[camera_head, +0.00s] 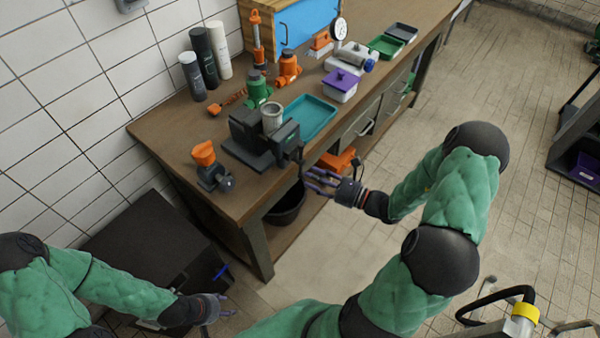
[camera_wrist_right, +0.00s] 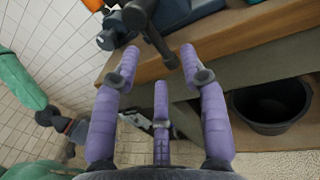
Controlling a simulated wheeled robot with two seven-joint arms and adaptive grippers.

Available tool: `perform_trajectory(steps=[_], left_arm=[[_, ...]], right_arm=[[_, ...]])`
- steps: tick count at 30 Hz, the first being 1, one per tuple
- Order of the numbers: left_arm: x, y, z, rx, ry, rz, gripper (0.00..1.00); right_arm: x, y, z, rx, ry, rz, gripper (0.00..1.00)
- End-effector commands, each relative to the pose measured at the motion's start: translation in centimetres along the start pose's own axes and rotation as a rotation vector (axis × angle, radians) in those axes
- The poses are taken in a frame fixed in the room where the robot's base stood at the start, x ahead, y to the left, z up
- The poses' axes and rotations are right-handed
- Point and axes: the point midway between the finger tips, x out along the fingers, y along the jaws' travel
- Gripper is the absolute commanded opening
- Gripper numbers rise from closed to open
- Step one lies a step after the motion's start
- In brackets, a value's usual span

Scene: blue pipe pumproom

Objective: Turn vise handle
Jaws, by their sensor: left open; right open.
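The dark vise (camera_head: 262,142) stands on the wooden workbench near its front edge, with a light cylindrical piece (camera_head: 271,117) at its jaws. Its handle (camera_head: 300,153) hangs at the front end, over the bench edge. In the right wrist view the handle (camera_wrist_right: 158,40) is a dark bar reaching down between the finger tips. My right gripper (camera_head: 318,181) is open in front of the bench, close to the handle; its purple fingers (camera_wrist_right: 160,70) spread around the bar's lower end. I cannot tell whether they touch it. My left gripper (camera_head: 222,305) is open and empty, low at the left, away from the vise.
The bench (camera_head: 165,130) also carries a teal tray (camera_head: 310,117), green and orange jacks, a purple-lidded box (camera_head: 341,85) and an orange-topped tool (camera_head: 207,160). A black bucket (camera_head: 287,205) sits below. A black cabinet (camera_head: 150,250) stands at left. The tiled floor at right is mostly clear.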

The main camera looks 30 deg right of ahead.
Motion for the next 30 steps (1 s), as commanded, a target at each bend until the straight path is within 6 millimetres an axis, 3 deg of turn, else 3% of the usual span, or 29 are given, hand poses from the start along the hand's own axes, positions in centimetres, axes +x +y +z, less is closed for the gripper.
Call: perform_trajectory(steps=[9,22,23,27,30], left_arm=[[0.9,-0.3,0.0,0.0,0.0,0.0,0.48],[1.0,-0.3,0.0,0.0,0.0,0.0,0.48],[1.0,-0.3,0.0,0.0,0.0,0.0,0.48],[1.0,-0.3,0.0,0.0,0.0,0.0,0.48],[1.0,-0.3,0.0,0.0,0.0,0.0,0.48]], right_arm=[[4.1,0.0,-0.1,-0.002,0.0,0.003,0.43],[5.0,0.0,0.0,-0.001,0.001,0.0,0.43],[5.0,0.0,0.0,-0.001,0.001,0.0,0.41],[5.0,0.0,0.0,-0.001,0.001,0.0,0.01],[5.0,-0.1,0.0,-0.002,0.0,0.0,0.0]])
